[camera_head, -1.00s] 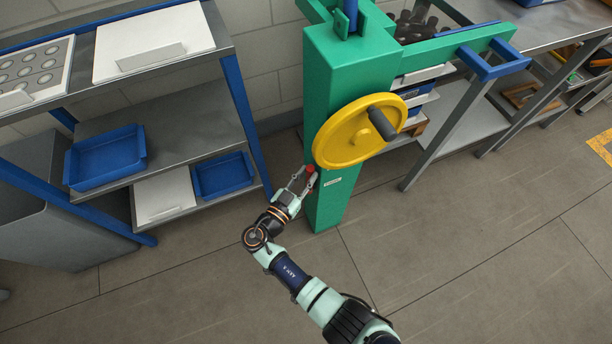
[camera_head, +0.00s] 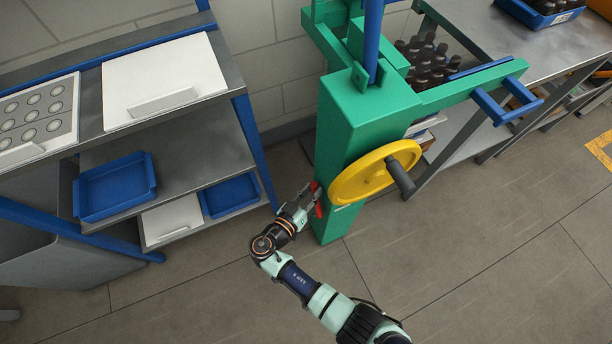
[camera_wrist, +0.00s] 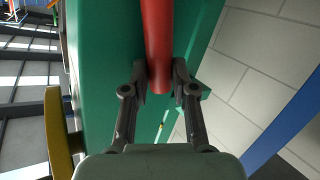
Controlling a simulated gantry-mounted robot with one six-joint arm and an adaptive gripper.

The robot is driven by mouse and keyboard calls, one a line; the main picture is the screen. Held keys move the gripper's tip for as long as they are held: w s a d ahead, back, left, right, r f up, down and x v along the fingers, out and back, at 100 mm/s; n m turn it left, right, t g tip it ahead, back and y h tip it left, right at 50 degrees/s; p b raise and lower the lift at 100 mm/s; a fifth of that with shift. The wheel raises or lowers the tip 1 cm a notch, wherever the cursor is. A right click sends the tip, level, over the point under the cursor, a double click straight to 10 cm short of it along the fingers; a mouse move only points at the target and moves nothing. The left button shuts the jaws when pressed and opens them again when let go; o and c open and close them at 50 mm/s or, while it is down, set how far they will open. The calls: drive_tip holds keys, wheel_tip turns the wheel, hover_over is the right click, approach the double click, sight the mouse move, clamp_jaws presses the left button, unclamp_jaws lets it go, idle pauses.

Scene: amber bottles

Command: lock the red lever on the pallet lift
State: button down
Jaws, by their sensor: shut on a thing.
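The pallet lift is a green column (camera_head: 352,136) with a yellow handwheel (camera_head: 372,172) on its front. The red lever (camera_head: 317,190) sits at the column's left side, beside the wheel. In the wrist view the red lever (camera_wrist: 157,45) is a red rod coming down from the top between the two fingers. My gripper (camera_head: 308,197) is at the lever; in the wrist view my gripper (camera_wrist: 160,80) is shut on the lever near its end. The lever's mount is hidden.
A workbench (camera_head: 540,50) and a crate of dark bottles (camera_head: 425,60) are behind the lift. The floor (camera_head: 470,260) in front is clear.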

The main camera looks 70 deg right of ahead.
drive_tip(key=c, duration=1.2)
unclamp_jaws()
drive_tip(key=shift+w, duration=0.1)
drive_tip(key=shift+a, duration=0.1)
drive_tip(key=v, duration=1.2)
